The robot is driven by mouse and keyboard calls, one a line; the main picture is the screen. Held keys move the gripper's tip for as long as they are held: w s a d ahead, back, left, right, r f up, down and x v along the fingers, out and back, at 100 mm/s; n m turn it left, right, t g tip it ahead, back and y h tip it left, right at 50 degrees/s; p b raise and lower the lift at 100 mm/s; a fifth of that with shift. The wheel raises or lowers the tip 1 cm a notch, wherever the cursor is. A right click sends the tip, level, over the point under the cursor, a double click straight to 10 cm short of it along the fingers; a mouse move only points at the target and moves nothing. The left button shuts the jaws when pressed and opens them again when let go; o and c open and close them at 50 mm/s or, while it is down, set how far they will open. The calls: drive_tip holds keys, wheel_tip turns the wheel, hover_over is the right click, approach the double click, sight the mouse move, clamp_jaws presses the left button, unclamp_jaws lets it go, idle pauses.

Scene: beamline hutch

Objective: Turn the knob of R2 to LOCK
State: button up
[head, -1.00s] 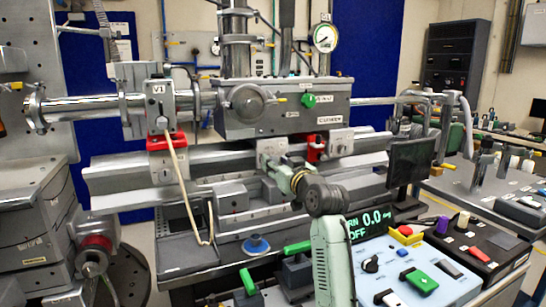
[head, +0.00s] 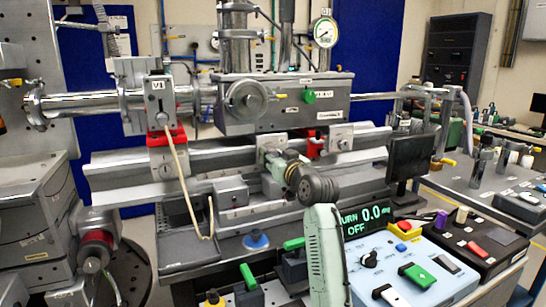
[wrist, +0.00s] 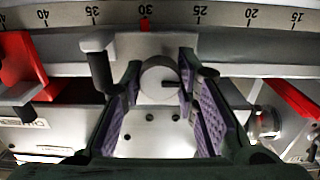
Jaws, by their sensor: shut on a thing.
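In the head view my arm reaches to a small carrier (head: 268,145) on the grey rail, and the arm largely hides the knob there. I cannot read an R2 label or a LOCK mark in either view.
A scale (wrist: 195,15) with a red mark near 30 runs above the knob. Dark pegs stand left (wrist: 101,72) and right of my fingers. Red parts lie left (wrist: 20,62) and right (wrist: 292,100). A control panel (head: 415,265) stands at front right.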

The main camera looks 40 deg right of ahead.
clamp_jaws()
drive_tip(key=m+p, duration=0.2)
drive_tip(key=m, duration=0.1)
drive_tip(key=shift+r+m, duration=0.1)
drive_tip(key=shift+m, duration=0.3)
drive_tip(key=m+p, duration=0.4)
drive_tip(key=m, duration=0.2)
drive_tip(key=shift+p, duration=0.35)
drive_tip(key=m+p, duration=0.2)
drive_tip(key=m, duration=0.2)
drive_tip(key=shift+f+m+p, duration=0.2)
drive_tip(key=shift+m+p, duration=0.35)
drive_tip(key=shift+m, duration=1.45)
drive_tip(key=shift+d, duration=0.1)
